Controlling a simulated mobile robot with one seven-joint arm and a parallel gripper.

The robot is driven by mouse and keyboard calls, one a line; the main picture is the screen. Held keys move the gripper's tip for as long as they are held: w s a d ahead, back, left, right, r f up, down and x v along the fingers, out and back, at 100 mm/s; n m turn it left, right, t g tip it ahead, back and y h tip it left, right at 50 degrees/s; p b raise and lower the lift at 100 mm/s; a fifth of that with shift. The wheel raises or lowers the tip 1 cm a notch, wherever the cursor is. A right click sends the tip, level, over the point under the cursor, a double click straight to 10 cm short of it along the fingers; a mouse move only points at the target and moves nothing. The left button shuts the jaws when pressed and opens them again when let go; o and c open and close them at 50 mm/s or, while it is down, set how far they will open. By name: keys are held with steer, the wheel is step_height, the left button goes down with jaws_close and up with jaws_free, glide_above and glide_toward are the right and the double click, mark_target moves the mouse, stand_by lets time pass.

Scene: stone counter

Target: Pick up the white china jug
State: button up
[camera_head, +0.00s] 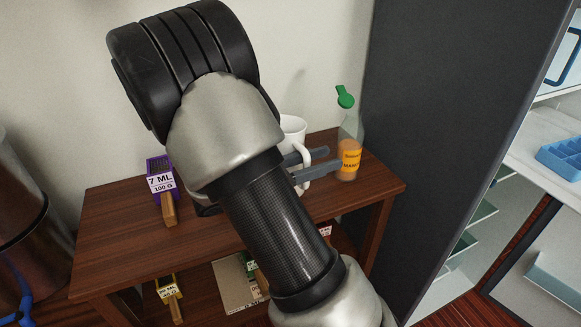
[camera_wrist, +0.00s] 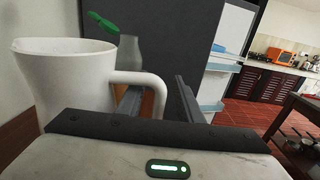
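The white china jug (camera_head: 293,126) stands upright on the wooden table, partly hidden behind my arm in the head view. In the wrist view the jug (camera_wrist: 68,80) fills the left side, its handle (camera_wrist: 145,80) pointing right. My gripper (camera_head: 331,158) is at the handle, its two dark fingers apart. In the wrist view the gripper (camera_wrist: 156,90) has one finger on the jug side, seen through the handle's loop, and the other to the right of the handle. The handle lies between the fingers; I cannot tell whether either finger touches it.
A bottle (camera_head: 349,150) with a green cap and orange contents stands close behind the fingertips. A purple labelled scoop (camera_head: 162,190) lies on the left of the wooden table (camera_head: 115,215). A dark tall panel (camera_head: 440,110) rises just right of the table. Labelled items lie on the lower shelf.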

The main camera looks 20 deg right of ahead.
jaws_close()
steer(key=shift+r, duration=0.1)
stand_by(1.3)
